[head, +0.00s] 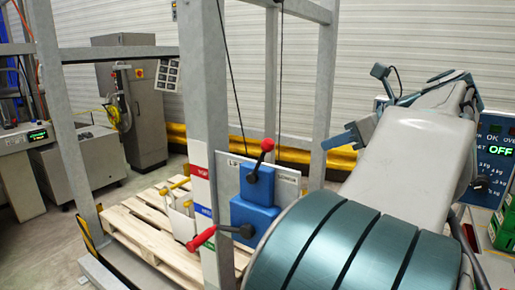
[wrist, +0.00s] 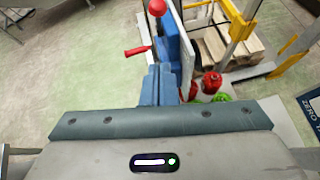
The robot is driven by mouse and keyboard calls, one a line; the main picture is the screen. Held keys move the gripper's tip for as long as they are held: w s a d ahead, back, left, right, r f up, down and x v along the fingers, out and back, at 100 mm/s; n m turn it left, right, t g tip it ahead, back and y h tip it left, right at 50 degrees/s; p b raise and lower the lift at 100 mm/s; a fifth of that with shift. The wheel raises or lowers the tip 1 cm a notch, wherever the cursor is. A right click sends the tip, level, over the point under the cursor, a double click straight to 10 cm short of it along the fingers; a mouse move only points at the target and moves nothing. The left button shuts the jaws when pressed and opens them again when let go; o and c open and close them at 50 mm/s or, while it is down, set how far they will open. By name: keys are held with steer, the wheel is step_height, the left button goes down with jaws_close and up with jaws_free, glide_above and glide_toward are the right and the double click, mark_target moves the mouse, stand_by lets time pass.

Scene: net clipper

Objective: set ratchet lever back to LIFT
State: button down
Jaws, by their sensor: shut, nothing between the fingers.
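A lever with a red ball knob (head: 267,144) rises from a black pivot on a pale plate marked "LIF…" at left and "…OWER" at right. It tilts up and right, toward the LOWER side. The knob also shows at the top edge of the wrist view (wrist: 157,7). Below, a blue housing (head: 254,217) carries a second lever with a red grip (head: 202,238) pointing left and down. It shows in the wrist view (wrist: 137,51) too. My gripper (head: 328,143) is shut and empty, right of the knob and apart from it. Its blue fingers (wrist: 158,72) point toward the housing.
A grey upright post (head: 205,90) stands just left of the plate. Wooden pallets (head: 150,222) lie behind and left. Two dark cords (head: 280,80) hang behind the plate. Red and green things (wrist: 211,82) lie near the frame. Open floor (wrist: 70,60) shows left in the wrist view.

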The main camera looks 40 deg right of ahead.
steer(key=w+r+p+x, duration=0.1)
steer(key=r+x, duration=0.1)
steer(key=x, duration=1.1)
steer(key=shift+w+a+r, duration=0.15)
steer(key=shift+w+r, duration=0.05)
steer(key=shift+r, duration=0.1)
